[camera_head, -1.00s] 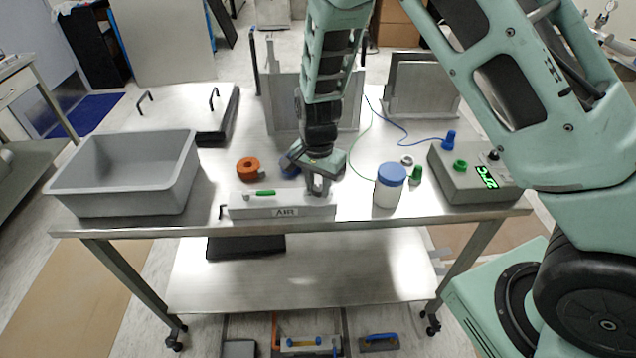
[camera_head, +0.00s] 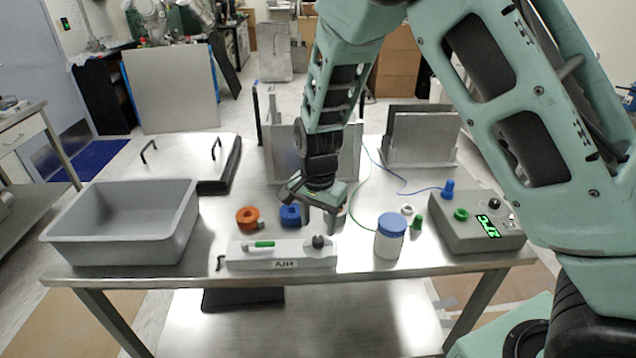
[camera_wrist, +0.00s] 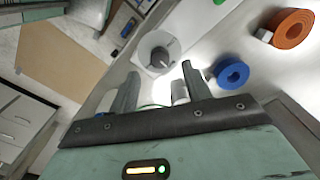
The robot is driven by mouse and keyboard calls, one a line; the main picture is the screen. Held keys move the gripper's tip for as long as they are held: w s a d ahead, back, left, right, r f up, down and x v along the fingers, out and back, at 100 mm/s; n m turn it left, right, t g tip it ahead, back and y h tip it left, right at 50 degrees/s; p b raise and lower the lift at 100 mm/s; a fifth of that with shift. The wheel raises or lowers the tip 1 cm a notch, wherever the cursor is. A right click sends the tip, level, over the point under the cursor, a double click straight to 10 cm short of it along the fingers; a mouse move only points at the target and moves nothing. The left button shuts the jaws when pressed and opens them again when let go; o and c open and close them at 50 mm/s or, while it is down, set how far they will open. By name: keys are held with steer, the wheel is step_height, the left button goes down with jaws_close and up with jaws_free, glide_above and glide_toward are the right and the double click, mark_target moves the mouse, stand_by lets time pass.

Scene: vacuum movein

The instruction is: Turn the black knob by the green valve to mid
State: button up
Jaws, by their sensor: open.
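The black knob (camera_head: 318,241) stands on the right end of the grey box marked AIR (camera_head: 240,262). The green valve (camera_head: 262,244) lies on the same box to its left, its handle along the box. In the wrist view the knob (camera_wrist: 160,56) shows past my fingertips, between them in the picture, on a pale round patch. A bit of green from the valve (camera_wrist: 218,2) shows at the top edge. My gripper (camera_head: 322,220) is open and empty, above and slightly behind the knob, apart from it. I cannot read the knob's setting.
Blue (camera_head: 291,216) and orange (camera_head: 248,217) rings lie behind the box. A white jar with a blue lid (camera_head: 390,235) stands to its right, near a grey control box (camera_head: 470,235). A grey bin (camera_head: 120,225) is at left.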

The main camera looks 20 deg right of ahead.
mark_target(318, 238)
step_height(318, 238, up, 13)
steer(key=b, duration=0.1)
steer(key=shift+f, duration=0.15)
stand_by(0.3)
steer(key=s+a+n, duration=0.3)
steer(key=s+n, duration=0.6)
steer(key=s, duration=0.4)
steer(key=s+a+n, duration=0.3)
steer(key=s+n, duration=0.6)
steer(key=s, duration=0.4)
steer(key=shift+s+a+y, duration=0.15)
steer(key=shift+s+y, duration=0.15)
steer(key=shift+s, duration=0.1)
